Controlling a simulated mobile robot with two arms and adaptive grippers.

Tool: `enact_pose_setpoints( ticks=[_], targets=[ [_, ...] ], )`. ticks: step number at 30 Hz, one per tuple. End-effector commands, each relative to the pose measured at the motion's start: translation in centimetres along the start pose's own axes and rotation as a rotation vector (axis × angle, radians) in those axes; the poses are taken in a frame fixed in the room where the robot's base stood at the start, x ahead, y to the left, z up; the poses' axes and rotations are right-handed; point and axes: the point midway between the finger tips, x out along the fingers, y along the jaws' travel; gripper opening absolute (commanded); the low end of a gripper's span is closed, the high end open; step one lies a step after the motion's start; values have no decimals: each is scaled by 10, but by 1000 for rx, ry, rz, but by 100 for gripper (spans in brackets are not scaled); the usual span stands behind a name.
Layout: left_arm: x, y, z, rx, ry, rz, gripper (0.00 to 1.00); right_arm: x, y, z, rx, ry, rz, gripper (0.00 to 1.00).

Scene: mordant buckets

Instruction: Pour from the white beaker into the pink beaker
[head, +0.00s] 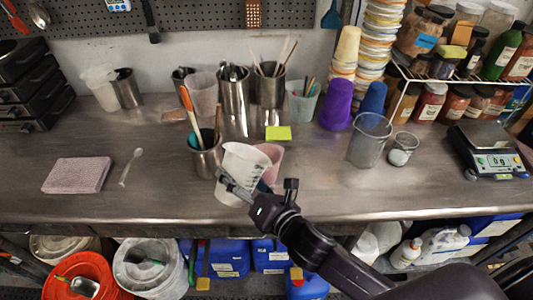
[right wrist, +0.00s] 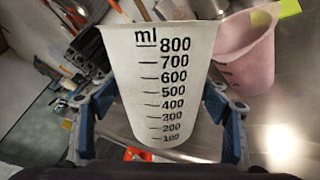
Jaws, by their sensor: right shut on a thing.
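The white beaker (head: 240,162) is held by my right gripper (head: 238,188) near the front of the steel bench. In the head view it leans slightly, with its rim toward the right. In the right wrist view the white beaker (right wrist: 160,85) shows its ml scale between the two blue-grey fingers of the gripper (right wrist: 160,112). The pink beaker (head: 272,160) stands just right of and behind the white one, partly hidden by it. It also shows at the right in the right wrist view (right wrist: 246,55). The contents of the white beaker cannot be made out. My left gripper is not in view.
A steel cup with tools (head: 206,158) stands close left of the white beaker. A clear beaker (head: 369,140) and a small jar (head: 402,149) stand to the right, near a scale (head: 488,150). Steel containers line the back.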

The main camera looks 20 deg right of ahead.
Motion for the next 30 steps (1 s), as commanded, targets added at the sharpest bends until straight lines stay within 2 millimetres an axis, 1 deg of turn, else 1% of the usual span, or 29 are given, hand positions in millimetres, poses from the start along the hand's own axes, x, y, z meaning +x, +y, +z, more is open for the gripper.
enact_pose_setpoints(
  ticks=[1, 30],
  targets=[
    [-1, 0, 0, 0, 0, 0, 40, 0, 2, 2, 3, -2, 3, 31],
    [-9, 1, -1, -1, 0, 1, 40, -1, 5, 9, 78, 23, 2, 31]
  ],
)
